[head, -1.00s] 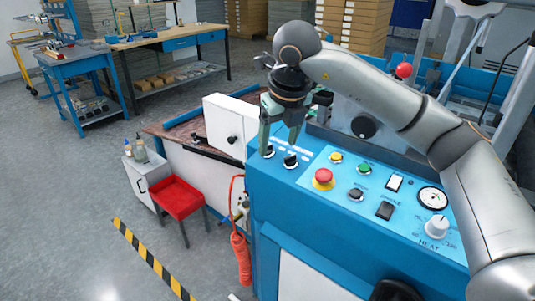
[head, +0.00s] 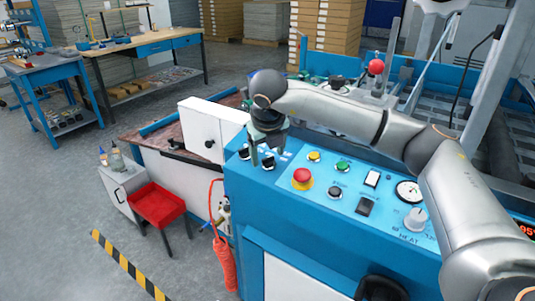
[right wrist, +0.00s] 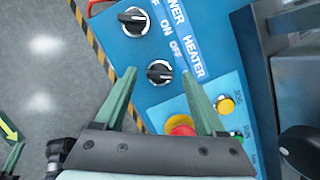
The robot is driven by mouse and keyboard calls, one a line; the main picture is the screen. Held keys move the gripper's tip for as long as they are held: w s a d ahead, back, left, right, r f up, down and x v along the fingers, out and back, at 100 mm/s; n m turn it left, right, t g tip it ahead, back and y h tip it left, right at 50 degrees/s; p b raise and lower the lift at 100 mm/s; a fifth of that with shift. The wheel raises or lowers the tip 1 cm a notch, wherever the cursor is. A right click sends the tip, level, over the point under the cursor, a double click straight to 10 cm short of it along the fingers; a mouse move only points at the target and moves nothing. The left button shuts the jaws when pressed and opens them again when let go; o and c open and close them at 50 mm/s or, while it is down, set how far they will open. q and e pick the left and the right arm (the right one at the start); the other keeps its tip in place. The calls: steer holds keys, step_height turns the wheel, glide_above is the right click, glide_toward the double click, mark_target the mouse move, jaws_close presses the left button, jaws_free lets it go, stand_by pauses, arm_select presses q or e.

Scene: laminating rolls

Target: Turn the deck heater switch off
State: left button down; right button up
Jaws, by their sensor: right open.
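The heater switch (right wrist: 159,72) is a black rotary knob with a white line, on the blue panel beside the word HEATER. In the head view the heater switch (head: 268,162) is the knob nearer the red button. My right gripper (right wrist: 159,76) is open, its green fingers on either side of the knob in the picture; I cannot tell whether they touch it. In the head view my right gripper (head: 261,158) points down over the two knobs.
The similar power knob (right wrist: 133,20) sits beside the heater switch. A red emergency button (head: 302,178), yellow button (head: 314,156), green button (head: 343,166) and heat dial (head: 415,219) share the panel. A white box (head: 213,135) stands behind the knobs, to the left.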

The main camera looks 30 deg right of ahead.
steer(key=shift+w+f, duration=0.1)
steer(key=shift+f, duration=0.2)
jaws_close()
stand_by(0.5)
